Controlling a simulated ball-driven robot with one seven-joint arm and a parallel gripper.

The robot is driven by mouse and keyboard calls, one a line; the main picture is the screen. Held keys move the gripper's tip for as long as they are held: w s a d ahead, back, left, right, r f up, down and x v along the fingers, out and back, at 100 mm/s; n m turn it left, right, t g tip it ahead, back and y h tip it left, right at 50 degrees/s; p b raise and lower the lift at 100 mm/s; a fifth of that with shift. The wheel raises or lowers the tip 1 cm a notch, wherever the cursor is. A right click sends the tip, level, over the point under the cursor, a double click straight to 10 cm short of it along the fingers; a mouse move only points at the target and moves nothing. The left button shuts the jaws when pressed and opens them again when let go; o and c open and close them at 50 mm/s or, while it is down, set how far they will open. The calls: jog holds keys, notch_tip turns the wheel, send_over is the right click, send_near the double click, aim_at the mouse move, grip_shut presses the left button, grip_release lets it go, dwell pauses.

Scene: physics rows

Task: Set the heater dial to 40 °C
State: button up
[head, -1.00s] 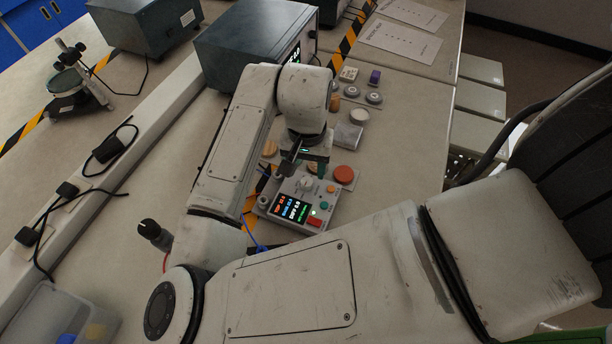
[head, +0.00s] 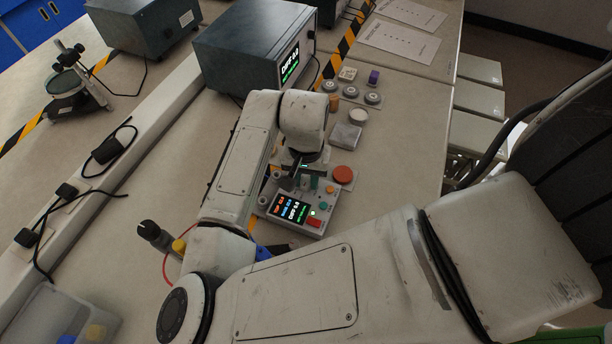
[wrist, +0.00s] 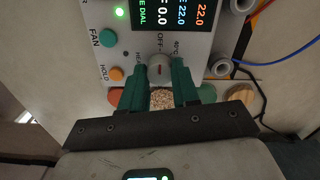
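The heater control box (head: 318,229) sits on the bench below my gripper (head: 303,180). Its screen (head: 290,207) is lit; in the wrist view the readable values are 22.0, 22.0 and 0.0. The grey heater dial (wrist: 160,69) has an OFF mark above it and a 40 °C mark to its upper right. My gripper (wrist: 160,75) has its two green fingers apart, one on each side of the dial. Whether the fingertips touch the dial is unclear. In the head view the gripper hides the dial.
A green FAN button (wrist: 108,38) and an orange HOLD button (wrist: 116,74) lie left of the fingers. A dark instrument (head: 235,50) with a lit screen stands at the back.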

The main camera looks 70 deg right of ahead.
grip_shut()
jog(key=shift+m, duration=0.4)
jog(key=m+b, duration=0.1)
jog(key=m, duration=0.2)
jog(key=shift+m, duration=0.4)
jog(key=shift+m+b, duration=0.55)
jog(key=shift+m, duration=1.45)
jog(key=o, duration=0.6)
grip_release()
jog(key=shift+c, duration=0.2)
